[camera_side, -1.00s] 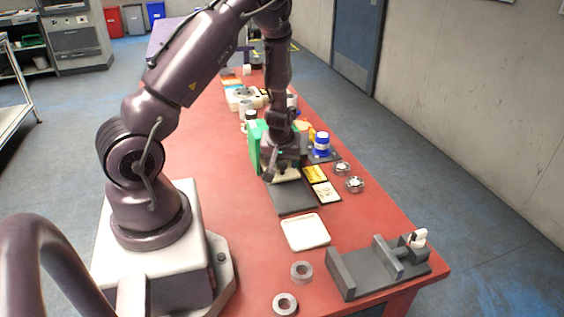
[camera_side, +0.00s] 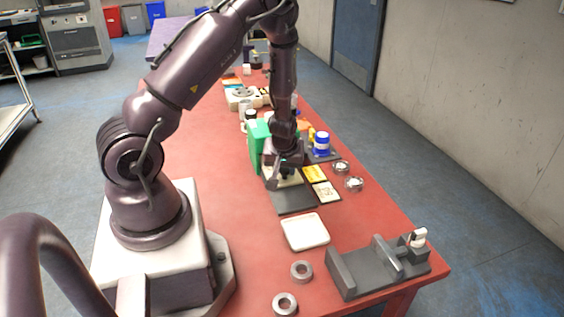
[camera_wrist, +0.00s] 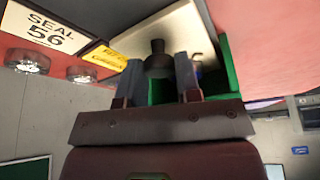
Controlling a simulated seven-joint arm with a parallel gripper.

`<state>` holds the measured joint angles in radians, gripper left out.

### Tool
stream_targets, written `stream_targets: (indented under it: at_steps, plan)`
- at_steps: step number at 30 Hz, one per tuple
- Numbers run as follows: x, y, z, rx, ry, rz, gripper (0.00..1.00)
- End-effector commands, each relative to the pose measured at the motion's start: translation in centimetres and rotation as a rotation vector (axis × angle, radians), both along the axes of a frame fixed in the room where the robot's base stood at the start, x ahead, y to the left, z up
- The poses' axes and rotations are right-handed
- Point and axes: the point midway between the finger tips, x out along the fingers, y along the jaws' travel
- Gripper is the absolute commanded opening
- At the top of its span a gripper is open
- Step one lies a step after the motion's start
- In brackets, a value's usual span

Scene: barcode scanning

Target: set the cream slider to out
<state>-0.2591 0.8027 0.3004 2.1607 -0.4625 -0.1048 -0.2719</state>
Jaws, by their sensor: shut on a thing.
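The cream slider (camera_side: 291,181) is a pale flat plate on a dark grey base (camera_side: 296,201) in the side view, partly hidden under my gripper (camera_side: 283,170). In the wrist view, the cream plate (camera_wrist: 165,32) carries a dark round knob (camera_wrist: 158,60). My gripper (camera_wrist: 159,82) has one finger on each side of this knob and is shut on it. A green block (camera_side: 259,146) stands upright just left of my gripper. It also shows behind the fingers in the wrist view (camera_wrist: 232,75).
A yellow card (camera_side: 314,173) and a cream "SEAL 56" card (camera_side: 326,192) lie to the right. Two round metal parts (camera_side: 355,184) and a blue-and-white bottle (camera_side: 321,143) are beyond.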

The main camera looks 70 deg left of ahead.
Motion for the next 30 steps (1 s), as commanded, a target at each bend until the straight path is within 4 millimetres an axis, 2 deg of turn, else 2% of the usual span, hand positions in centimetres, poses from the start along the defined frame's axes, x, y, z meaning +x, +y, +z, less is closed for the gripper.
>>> stream_targets:
  at_steps: [3,9,14,23,24,27,30]
  plan:
    - [0.1,-3.1,0.1,-0.001,0.0,-0.009,0.0]
    - [0.1,-6.8,0.0,0.0,-0.001,-0.006,0.0]
    - [0.0,-8.0,0.1,0.0,-0.001,-0.003,0.0]
    - [0.0,-8.4,0.0,-0.007,0.0,-0.004,0.0]
    - [0.0,-8.4,0.0,-0.007,0.001,-0.005,0.34]
    - [0.0,-8.4,0.0,-0.006,0.0,-0.005,0.56]
    - [0.0,-8.3,0.0,-0.004,0.0,-0.003,0.56]
